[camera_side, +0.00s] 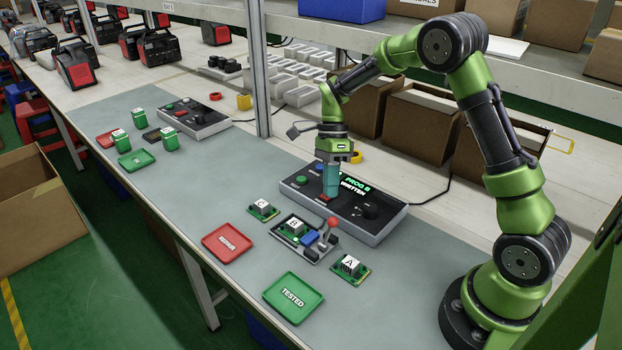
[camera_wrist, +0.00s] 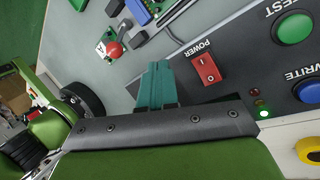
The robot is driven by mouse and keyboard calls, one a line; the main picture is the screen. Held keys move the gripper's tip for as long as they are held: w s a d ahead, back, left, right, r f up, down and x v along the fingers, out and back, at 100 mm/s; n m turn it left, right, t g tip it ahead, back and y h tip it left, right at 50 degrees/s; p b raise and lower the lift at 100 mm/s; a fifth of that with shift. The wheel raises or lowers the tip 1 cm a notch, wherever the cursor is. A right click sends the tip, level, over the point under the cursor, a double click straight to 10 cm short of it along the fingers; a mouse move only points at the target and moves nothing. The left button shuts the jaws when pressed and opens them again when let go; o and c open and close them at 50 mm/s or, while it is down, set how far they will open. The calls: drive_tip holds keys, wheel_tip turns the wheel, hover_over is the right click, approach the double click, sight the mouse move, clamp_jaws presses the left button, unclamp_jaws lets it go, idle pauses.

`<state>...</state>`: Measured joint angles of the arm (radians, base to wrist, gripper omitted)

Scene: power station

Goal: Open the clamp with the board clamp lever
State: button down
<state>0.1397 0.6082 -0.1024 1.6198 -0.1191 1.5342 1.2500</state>
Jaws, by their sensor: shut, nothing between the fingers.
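The board clamp (camera_side: 305,240) sits on the bench mat and holds a green board marked B (camera_side: 294,225). Its lever (camera_side: 327,233) has a red ball knob (camera_side: 333,222) and stands up at the clamp's right side. In the wrist view the red knob (camera_wrist: 114,50) shows at upper left, apart from my fingers. My gripper (camera_side: 329,194) points down over the front left of the programmer box (camera_side: 365,222), above its red power switch (camera_side: 324,198). In the wrist view the teal fingers (camera_wrist: 156,85) are together and empty, beside the power switch (camera_wrist: 206,68).
The programmer's screen reads "PROG B WRITTEN". Loose boards, one marked A (camera_side: 351,268) and another (camera_side: 263,209), lie on either side of the clamp. A red REPAIR tray (camera_side: 228,257) and a green TESTED tray (camera_side: 294,313) lie in front. Mat between them is clear.

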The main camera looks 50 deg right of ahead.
sight(328, 233)
drive_tip(key=shift+x, duration=1.1)
drive_tip(key=shift+s+a+r, duration=0.15)
drive_tip(key=shift+s+a, duration=0.7)
drive_tip(key=shift+a, duration=0.05)
drive_tip(key=shift+s+a, duration=0.55)
drive_tip(key=shift+a+r, duration=0.1)
drive_tip(key=shift+r, duration=0.05)
drive_tip(key=shift+a+r+h, duration=0.1)
drive_tip(key=shift+a+h, duration=0.05)
drive_tip(key=shift+h, duration=0.15)
